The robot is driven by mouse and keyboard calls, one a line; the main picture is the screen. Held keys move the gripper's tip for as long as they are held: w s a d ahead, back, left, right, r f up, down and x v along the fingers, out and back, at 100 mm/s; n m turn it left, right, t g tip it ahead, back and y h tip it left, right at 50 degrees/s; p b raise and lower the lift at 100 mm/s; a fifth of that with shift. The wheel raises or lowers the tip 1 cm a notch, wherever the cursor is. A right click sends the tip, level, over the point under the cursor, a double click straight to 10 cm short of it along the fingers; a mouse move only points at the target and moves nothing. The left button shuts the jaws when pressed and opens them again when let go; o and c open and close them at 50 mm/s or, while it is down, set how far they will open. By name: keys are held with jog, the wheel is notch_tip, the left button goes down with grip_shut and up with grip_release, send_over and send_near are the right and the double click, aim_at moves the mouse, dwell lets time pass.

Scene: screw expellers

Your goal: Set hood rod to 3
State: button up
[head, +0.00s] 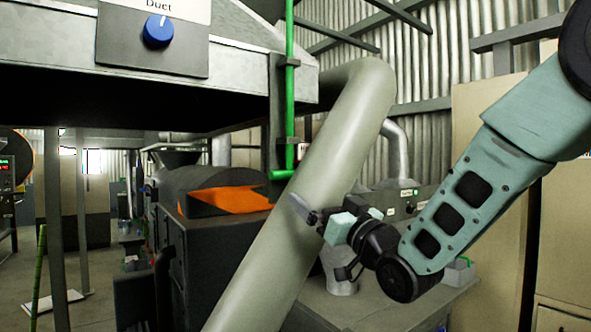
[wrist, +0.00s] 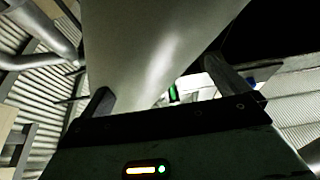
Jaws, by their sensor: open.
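The hood rod (head: 289,90) is a bright green vertical rod at the right edge of the grey hood (head: 240,60). It passes through a dark bracket and ends in a short green bent handle (head: 283,174) below the hood. Any scale marks on it are too small to read. My gripper (head: 307,211) is open and empty, lower right of the handle, in front of the thick pipe. In the wrist view the fingers (wrist: 163,92) stand apart, with the pale pipe filling much of the view. A small green piece (wrist: 172,93) shows between them, perhaps part of the rod.
The thick pale pipe (head: 325,150) slants down past my gripper, close to it. A dark machine (head: 215,255) with an orange opening stands below. A grey bench (head: 400,312) lies at lower right.

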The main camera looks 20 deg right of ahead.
aim_at(292, 176)
jog(key=p+x, duration=0.4)
jog(key=x, duration=0.6)
jog(key=shift+w+a+r+p, duration=0.1)
jog(key=shift+w+p, duration=0.1)
jog(key=shift+p, duration=0.2)
jog(key=c, duration=1.1)
notch_tip(292, 176, down, 13)
jog(key=b, duration=1.6)
jog(key=shift+r, duration=0.2)
jog(key=o, duration=1.1)
jog(key=b+v, duration=0.6)
jog(key=v, duration=1.1)
jog(key=shift+s, duration=0.25)
